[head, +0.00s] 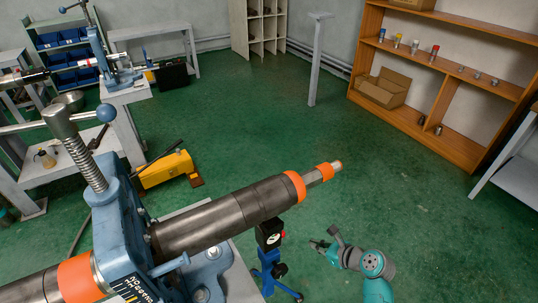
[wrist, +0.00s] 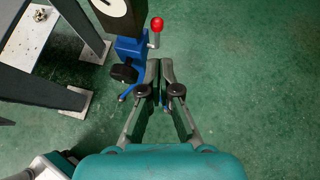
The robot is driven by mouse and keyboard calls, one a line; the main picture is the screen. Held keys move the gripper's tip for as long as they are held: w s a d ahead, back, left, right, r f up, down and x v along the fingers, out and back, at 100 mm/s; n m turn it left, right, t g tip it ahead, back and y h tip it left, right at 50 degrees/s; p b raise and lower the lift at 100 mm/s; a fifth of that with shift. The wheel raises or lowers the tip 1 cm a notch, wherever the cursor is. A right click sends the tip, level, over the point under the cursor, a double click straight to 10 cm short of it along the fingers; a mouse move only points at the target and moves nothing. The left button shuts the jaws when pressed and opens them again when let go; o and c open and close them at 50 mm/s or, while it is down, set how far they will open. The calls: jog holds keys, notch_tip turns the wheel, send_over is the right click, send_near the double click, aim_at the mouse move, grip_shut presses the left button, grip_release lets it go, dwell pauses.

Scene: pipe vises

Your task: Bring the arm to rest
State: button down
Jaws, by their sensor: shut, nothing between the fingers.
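My arm (head: 373,265) is teal and grey and shows at the lower right of the head view, folded low over the green floor. My gripper (head: 318,245) points left, towards a blue stand with a black-framed dial (head: 270,236). In the wrist view my gripper (wrist: 160,66) has its fingers together with nothing held. There the blue stand (wrist: 130,48) with its red knob (wrist: 157,24) lies just beyond and left of the fingertips. I cannot tell whether the fingers touch it.
A blue pipe vise (head: 120,225) holds a large dark pipe (head: 225,215) with orange bands, left of my arm. A yellow machine (head: 165,168) sits on the floor. Wooden shelves (head: 445,55) stand at the back right. The middle floor (head: 260,110) is clear.

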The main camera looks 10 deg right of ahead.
jog(key=s+a+f+n+t+h, duration=0.1)
jog(key=s+a+f+n+h, duration=0.15)
jog(key=s+n, duration=0.65)
jog(key=s+a+f+n+t+h, duration=0.1)
jog(key=s+a+f+n+h, duration=0.15)
jog(key=s, duration=1.15)
jog(key=s+r+n+t+h, duration=0.1)
jog(key=s+r+n+t, duration=0.2)
jog(key=s+r+n, duration=1.4)
notch_tip(320, 180, up, 4)
jog(key=shift+s+a+r, duration=0.1)
jog(key=shift+s+a, duration=0.3)
jog(key=shift+s, duration=0.85)
